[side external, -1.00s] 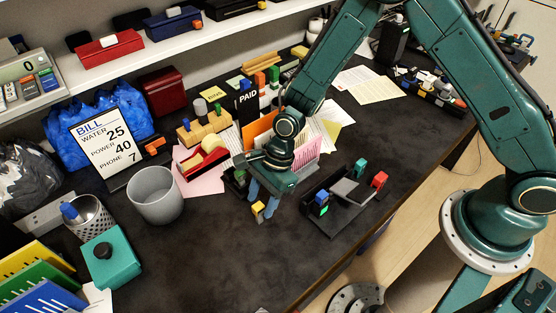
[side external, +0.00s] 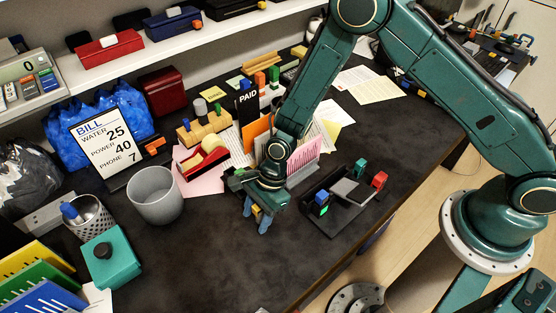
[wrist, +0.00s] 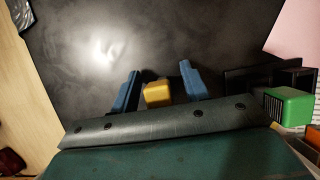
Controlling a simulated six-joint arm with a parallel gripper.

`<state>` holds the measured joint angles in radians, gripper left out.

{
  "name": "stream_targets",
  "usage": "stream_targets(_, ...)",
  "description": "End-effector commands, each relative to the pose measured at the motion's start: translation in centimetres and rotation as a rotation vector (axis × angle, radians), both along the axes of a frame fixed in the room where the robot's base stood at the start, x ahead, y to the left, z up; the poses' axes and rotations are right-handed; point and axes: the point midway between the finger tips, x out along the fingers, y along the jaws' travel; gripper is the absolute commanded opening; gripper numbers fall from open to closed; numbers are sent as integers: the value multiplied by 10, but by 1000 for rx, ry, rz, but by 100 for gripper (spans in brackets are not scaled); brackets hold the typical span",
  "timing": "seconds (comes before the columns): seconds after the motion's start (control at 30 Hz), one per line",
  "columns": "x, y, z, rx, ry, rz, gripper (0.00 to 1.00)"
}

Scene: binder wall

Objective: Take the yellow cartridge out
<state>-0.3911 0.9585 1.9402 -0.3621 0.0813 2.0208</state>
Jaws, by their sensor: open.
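The yellow cartridge (side external: 257,210) is a small block near the middle of the dark desk, partly hidden by my fingers in the side view. In the wrist view the yellow cartridge (wrist: 157,94) shows between my two blue fingers, with a gap on each side. My gripper (side external: 257,221) points down around it; in the wrist view my gripper (wrist: 159,71) is open, one finger left and one right of the cartridge. What holds the cartridge from below is mostly hidden.
A green block (wrist: 289,105) stands on a black holder close right of my fingers in the wrist view. A black tray (side external: 350,208) with blue, green and red pieces lies to the right. A grey cup (side external: 155,205) stands left. The front desk is clear.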

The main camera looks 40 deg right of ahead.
Motion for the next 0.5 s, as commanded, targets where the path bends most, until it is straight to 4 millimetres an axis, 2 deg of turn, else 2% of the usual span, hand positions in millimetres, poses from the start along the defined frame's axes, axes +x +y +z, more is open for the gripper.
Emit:
stream_targets(0.37,0,0,0,0,0,0,45)
stream_targets(0.5,0,0,0,0,0,0,18)
